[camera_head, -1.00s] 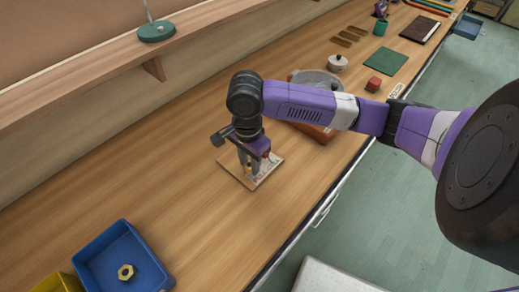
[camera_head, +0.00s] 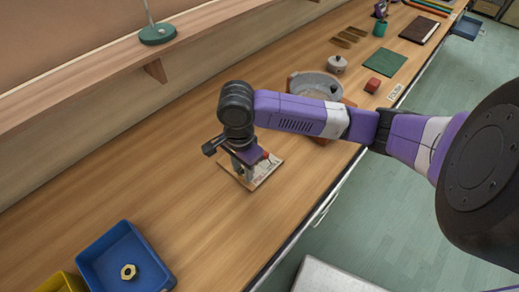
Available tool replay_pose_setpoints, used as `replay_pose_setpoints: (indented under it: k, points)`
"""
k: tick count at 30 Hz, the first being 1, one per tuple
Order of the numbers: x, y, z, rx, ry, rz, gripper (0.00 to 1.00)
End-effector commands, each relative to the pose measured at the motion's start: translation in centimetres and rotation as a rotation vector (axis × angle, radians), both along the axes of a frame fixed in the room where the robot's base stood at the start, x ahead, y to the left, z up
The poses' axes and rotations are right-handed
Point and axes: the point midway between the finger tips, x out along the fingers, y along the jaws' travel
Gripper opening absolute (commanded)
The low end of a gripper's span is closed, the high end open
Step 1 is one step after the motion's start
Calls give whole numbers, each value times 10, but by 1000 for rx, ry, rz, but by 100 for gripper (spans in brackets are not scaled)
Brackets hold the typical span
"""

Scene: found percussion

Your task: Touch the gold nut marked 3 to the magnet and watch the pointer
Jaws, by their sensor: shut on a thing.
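My gripper (camera_head: 242,173) points down over a small wooden board with a pale printed card (camera_head: 262,170) on the bench. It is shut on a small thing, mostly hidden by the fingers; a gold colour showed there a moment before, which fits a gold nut. No mark can be read on it. A small red part (camera_head: 266,155) shows just right of the gripper, at the board. I cannot tell whether it is the magnet or the pointer, nor whether the held thing touches anything. Another gold nut (camera_head: 129,272) lies in the blue tray (camera_head: 93,271).
A yellow tray (camera_head: 58,284) stands beside the blue one. A grey bowl (camera_head: 303,81), a lidded white pot (camera_head: 337,65), a red block (camera_head: 373,85) and a green mat (camera_head: 385,68) lie farther along. A shelf runs along the wall. The bench between board and blue tray is clear.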

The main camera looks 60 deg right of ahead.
Motion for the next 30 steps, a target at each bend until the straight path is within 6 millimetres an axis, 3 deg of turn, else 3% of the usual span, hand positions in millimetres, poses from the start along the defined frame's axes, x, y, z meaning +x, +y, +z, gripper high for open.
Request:
replay_pose_setpoints:
  k: [17,30]
  points:
    - [6,22,2,-1,0,-1,0]
    - [7,22,38,1,-2,0,0]
